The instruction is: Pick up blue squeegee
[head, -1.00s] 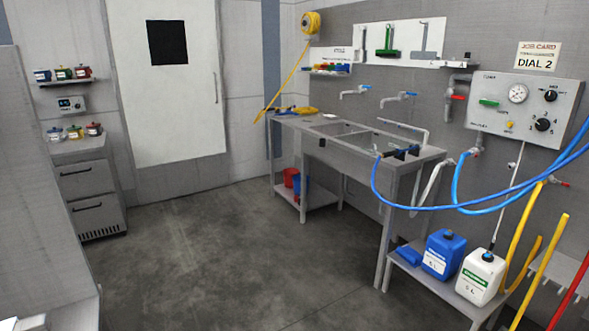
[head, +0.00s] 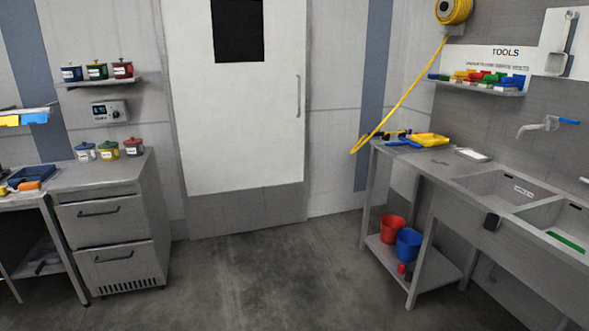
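A small blue tool (head: 403,144) lies at the left end of the steel sink table (head: 440,169), beside a yellow tray-like item (head: 428,140). It may be the blue squeegee, but it is too small to tell its shape. Dark and yellow pieces lie close behind it. More blue items (head: 513,82) sit among coloured ones on the wall shelf under the TOOLS sign; I cannot tell what they are. My gripper is not in view.
Red (head: 393,229) and blue (head: 409,244) buckets stand on the sink table's lower shelf. A yellow hose (head: 405,92) hangs down beside the table's left end. A drawer cabinet (head: 111,225) stands at left. The floor (head: 270,275) between is clear.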

